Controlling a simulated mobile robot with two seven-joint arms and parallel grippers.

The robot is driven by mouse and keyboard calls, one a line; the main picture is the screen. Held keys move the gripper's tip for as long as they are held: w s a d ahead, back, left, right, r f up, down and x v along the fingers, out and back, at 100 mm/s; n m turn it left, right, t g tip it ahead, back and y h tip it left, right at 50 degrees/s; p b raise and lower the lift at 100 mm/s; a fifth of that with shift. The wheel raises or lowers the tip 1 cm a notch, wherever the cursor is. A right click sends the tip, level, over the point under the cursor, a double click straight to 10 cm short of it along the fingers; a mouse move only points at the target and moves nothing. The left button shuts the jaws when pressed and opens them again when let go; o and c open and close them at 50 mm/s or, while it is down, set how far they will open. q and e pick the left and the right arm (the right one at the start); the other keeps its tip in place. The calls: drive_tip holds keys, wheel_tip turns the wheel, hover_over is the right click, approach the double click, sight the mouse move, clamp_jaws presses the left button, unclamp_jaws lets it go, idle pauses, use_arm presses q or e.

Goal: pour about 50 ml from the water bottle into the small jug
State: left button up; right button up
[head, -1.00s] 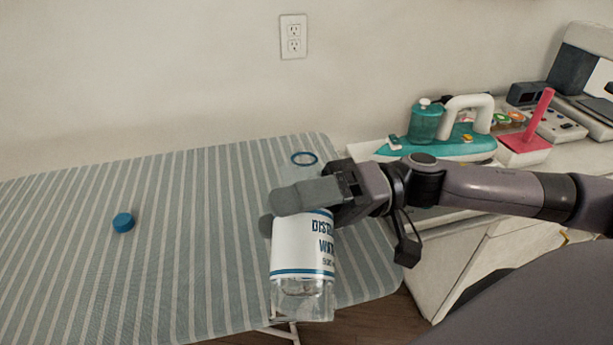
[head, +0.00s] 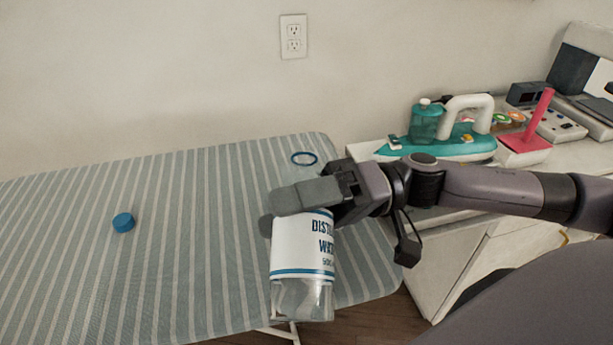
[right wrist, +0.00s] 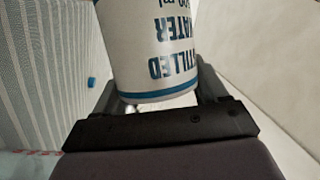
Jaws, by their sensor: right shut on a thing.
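The water bottle (head: 301,248) is clear, with a white and blue "distilled water" label. The label also shows upside down between the fingers in the right wrist view (right wrist: 150,45). The gripper hides the bottle's neck and mouth. Just beyond the gripper, a blue ring (head: 304,158) appears to be the rim of the clear small jug, whose body is mostly hidden. I cannot see any stream of water. My left gripper is not in view.
A blue cap (head: 123,222) lies on the striped ironing board (head: 180,270), whose left part is clear. At right, a teal iron (head: 450,146) and a red stand (head: 525,143) rest on a white cabinet (head: 470,260).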

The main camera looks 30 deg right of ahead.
drive_tip(key=shift+r, duration=0.1)
drive_tip(key=p, duration=0.1)
drive_tip(key=n+p, duration=0.1)
drive_tip(key=shift+w+d+r+h+p, duration=0.1)
drive_tip(key=shift+w+r+h+p, duration=0.05)
drive_tip(key=shift+r+h+p, duration=0.2)
drive_tip(key=p, duration=0.1)
drive_tip(key=n+p, duration=0.1)
drive_tip(key=shift+w+d+r+p, duration=0.15)
drive_tip(key=shift+w+r+p, duration=0.05)
drive_tip(key=shift+r+p, duration=0.2)
drive_tip(key=n+p, duration=0.1)
drive_tip(key=n+h+p, duration=0.1)
drive_tip(key=p, duration=0.1)
drive_tip(key=w+f+n+h+p, duration=0.1)
drive_tip(key=n+p, duration=0.1)
drive_tip(key=shift+d+f, duration=0.1)
drive_tip(key=shift+d, duration=0.15)
drive_tip(key=shift+s+a+f+n+t+h+b, duration=0.1)
drive_tip(key=shift+s+f+n+t+h+b, duration=0.1)
drive_tip(key=shift+f+n+h, duration=0.25)
drive_tip(key=shift+s+f+n+t+h+b, duration=0.1)
drive_tip(key=shift+s+f+n+t+h, duration=0.1)
drive_tip(key=shift+f+n+h, duration=0.25)
drive_tip(key=shift+r+n, duration=0.1)
drive_tip(key=shift+n, duration=0.7)
drive_tip(key=shift+f+n+t+h, duration=0.2)
drive_tip(key=shift+n+t+h, duration=0.3)
drive_tip(key=shift+n+h, duration=0.1)
